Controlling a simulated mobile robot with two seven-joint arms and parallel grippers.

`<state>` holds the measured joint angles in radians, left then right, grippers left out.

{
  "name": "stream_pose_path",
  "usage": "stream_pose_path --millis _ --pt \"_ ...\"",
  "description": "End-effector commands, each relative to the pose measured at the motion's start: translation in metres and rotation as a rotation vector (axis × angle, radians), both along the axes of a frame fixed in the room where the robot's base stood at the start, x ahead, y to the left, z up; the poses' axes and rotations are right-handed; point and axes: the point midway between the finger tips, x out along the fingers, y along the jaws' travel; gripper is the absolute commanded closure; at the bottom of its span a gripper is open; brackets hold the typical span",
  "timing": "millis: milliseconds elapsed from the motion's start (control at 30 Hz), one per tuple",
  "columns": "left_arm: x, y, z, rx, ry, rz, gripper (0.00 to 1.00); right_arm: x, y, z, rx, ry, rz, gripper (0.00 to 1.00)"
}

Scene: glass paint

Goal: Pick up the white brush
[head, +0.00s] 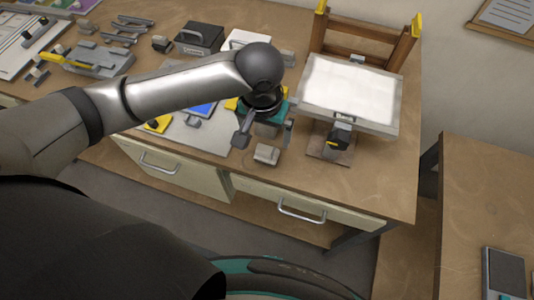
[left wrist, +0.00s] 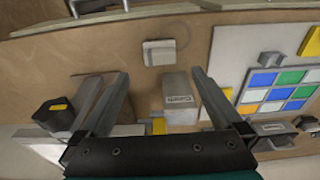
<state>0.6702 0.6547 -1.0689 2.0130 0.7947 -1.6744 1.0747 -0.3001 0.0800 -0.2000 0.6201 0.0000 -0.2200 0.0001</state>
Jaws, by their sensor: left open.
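I cannot make out a white brush for certain in either view. My left gripper (head: 264,138) is over the front part of the workbench, pointing down, with its fingers apart. In the left wrist view the open fingers (left wrist: 160,78) have a pale grey labelled box (left wrist: 179,103) showing between them; I cannot tell its depth or whether anything touches it. A small whitish block (left wrist: 159,52) lies on the bench just beyond the fingertips; it also shows below the gripper in the head view (head: 266,154). My right gripper is not in view.
A framed white panel (head: 352,93) leans on a wooden stand at the right, with a black and yellow item (head: 341,139) before it. A colour palette (left wrist: 277,88) lies beside the gripper. Tools and a dark box (head: 199,37) crowd the back left. The front right bench corner is bare.

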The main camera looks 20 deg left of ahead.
Motion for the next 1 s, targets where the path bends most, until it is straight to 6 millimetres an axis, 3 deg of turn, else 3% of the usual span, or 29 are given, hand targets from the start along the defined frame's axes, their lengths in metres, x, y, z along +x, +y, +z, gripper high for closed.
stream_pose_path --millis 100,367,633,933,1000 --pt "0.002 0.0 -0.021 0.0 0.001 -0.001 0.0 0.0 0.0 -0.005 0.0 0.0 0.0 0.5" --pt "0.004 0.0 -0.039 0.0 0.0 -0.002 0.0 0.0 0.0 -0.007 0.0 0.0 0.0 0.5" --pt "0.008 0.001 -0.078 0.001 -0.001 -0.002 0.0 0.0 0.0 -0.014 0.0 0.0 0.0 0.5" --pt "0.009 0.0 -0.084 0.0 -0.003 -0.004 0.0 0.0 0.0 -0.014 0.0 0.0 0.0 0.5" --pt "0.009 0.0 -0.084 -0.001 -0.003 -0.003 0.06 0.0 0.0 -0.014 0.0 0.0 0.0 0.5"
